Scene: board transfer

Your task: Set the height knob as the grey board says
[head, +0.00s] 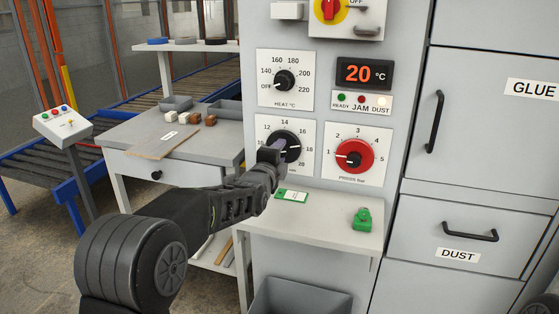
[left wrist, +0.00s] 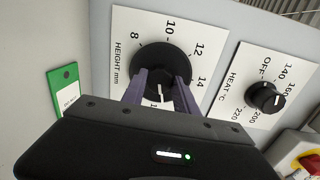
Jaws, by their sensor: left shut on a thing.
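The height knob (head: 293,140) is a round black knob on a white dial plate marked in mm. In the head view its white pointer mark faces right, toward about 18. My left gripper (head: 272,150) is at the knob's front, its fingers shut on it; the left wrist view shows both fingers around the knob (left wrist: 160,62). The gripper hides the lower left of the dial. A greyish-tan board (head: 150,145) with a white label lies on the side table; its label is too small to read. My right gripper is not in view.
The heat knob (head: 284,80) is just above and the red press knob (head: 354,155) to the right. A display (head: 365,74) reads 20 °C, with the dust lamp lit. A shelf (head: 340,215) below holds a green tag and a green padlock-like item.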

